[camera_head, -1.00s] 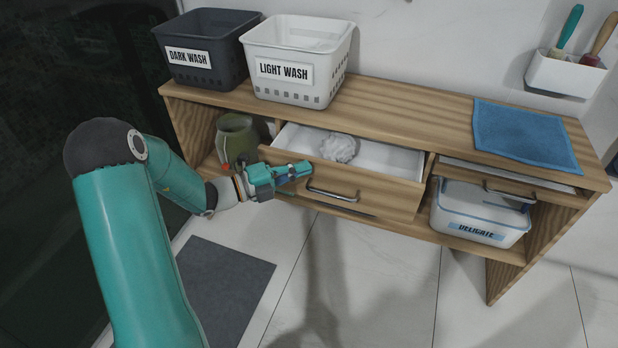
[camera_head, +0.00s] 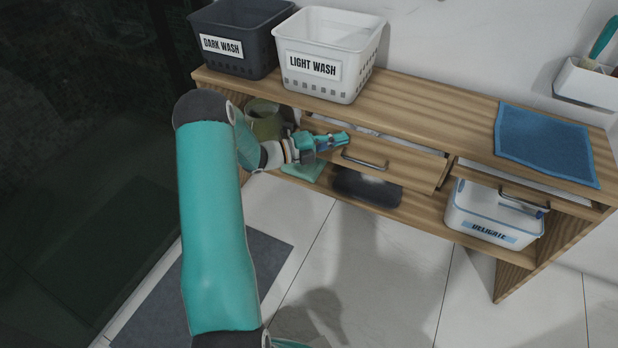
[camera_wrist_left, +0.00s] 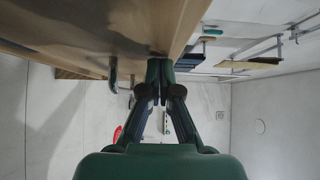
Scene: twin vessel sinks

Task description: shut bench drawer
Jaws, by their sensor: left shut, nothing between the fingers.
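The wooden bench drawer (camera_head: 405,168) is pushed most of the way in. A thin pale strip of its inside shows above its front, below the bench top. Its metal handle (camera_head: 365,162) faces out and also shows in the left wrist view (camera_wrist_left: 113,75). My left gripper (camera_head: 342,140) is shut and empty. Its fingertips are against or very near the drawer front, left of the handle. In the left wrist view the closed fingertips (camera_wrist_left: 160,66) meet the wooden front (camera_wrist_left: 125,25). My right gripper is not in view.
The dark basket (camera_head: 237,40) and white basket (camera_head: 330,60) stand on the bench top (camera_head: 440,110), with a blue towel (camera_head: 545,145) at right. Below are a green pot (camera_head: 266,122), a dark item (camera_head: 367,188) and a white box (camera_head: 490,215). A grey mat (camera_head: 225,275) lies on the floor.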

